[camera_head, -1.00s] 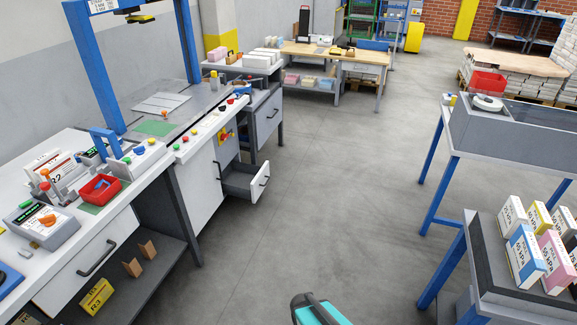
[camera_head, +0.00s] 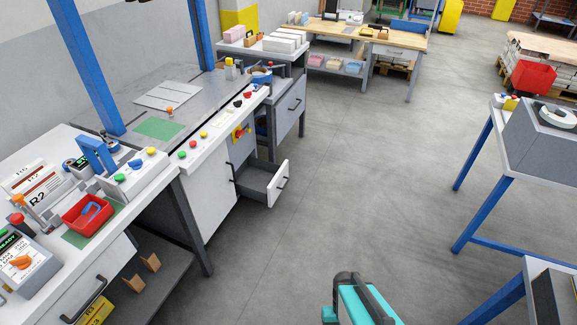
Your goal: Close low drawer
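The low drawer (camera_head: 263,183) is pulled out of the cabinet under the machine table. Its white front with a dark handle (camera_head: 283,184) faces right, and its grey tray looks empty. My gripper (camera_head: 352,282) may be the dark end on the teal part of my arm at the bottom centre, well to the front of the drawer and apart from it. The fingertips cannot be made out, so whether it is open or shut does not show.
The machine table (camera_head: 170,100) stands left, with buttons along its edge. A white bench (camera_head: 130,212) with a red bin (camera_head: 88,214) is nearer. Blue-legged tables (camera_head: 480,160) stand right. The grey floor (camera_head: 370,180) between is clear.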

